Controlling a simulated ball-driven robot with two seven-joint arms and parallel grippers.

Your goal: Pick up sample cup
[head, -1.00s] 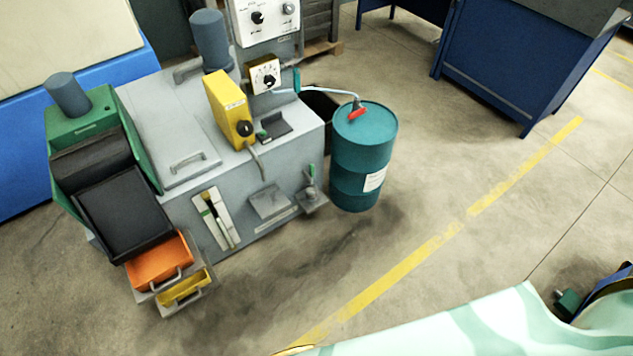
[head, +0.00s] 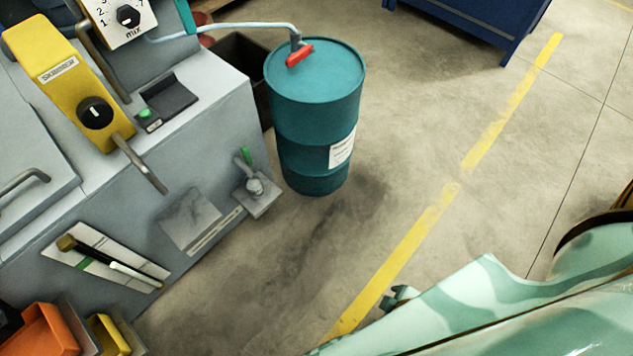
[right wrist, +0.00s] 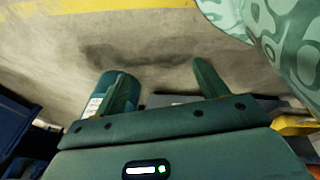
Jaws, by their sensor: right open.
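I cannot make out a sample cup in either view. The grey machine (head: 215,120) fills the left of the head view. A small spout with a green handle (head: 254,185) sits on a ledge at its front right. In the head view my right arm comes in at the bottom right, away from the machine. My left gripper is not in view.
A teal drum (head: 312,125) with a red-handled tap stands right of the machine; it also shows behind one finger in the right wrist view (right wrist: 103,84). Orange (head: 45,330) and yellow (head: 108,335) bins are at the lower left. Floor around the yellow line (head: 440,210) is clear.

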